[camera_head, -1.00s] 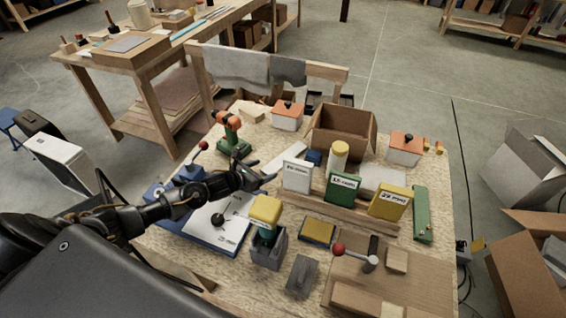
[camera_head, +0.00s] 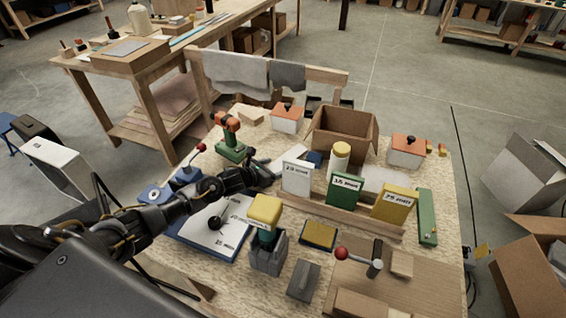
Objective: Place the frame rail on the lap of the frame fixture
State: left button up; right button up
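My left gripper (camera_head: 270,170) reaches over the middle of the worktable, between the green and orange drill and the white card. Its fingers look apart, at the near end of a pale flat strip (camera_head: 291,160), which may be the frame rail. I cannot tell whether they touch it. The apparent frame fixture is a brown board (camera_head: 345,275) at the front right. It carries a red-knobbed clamp (camera_head: 360,259), a small wood block (camera_head: 402,264) and a wood bar (camera_head: 365,303) at the front edge. My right gripper is not in view.
White, green (camera_head: 344,190) and yellow cards stand in a wooden rack right of my gripper. A drill (camera_head: 230,140) stands behind it. A blue-edged sheet (camera_head: 215,228) lies below my arm. A yellow-topped tool (camera_head: 266,218) and an open carton (camera_head: 345,130) stand nearby.

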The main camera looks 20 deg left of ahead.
pick_arm(q)
jog(key=c, duration=1)
jog(key=shift+r, duration=0.1)
notch_tip(320, 180, up, 9)
jog(key=b, duration=0.2)
jog(key=shift+b, duration=0.4)
jog(key=shift+r, duration=0.45)
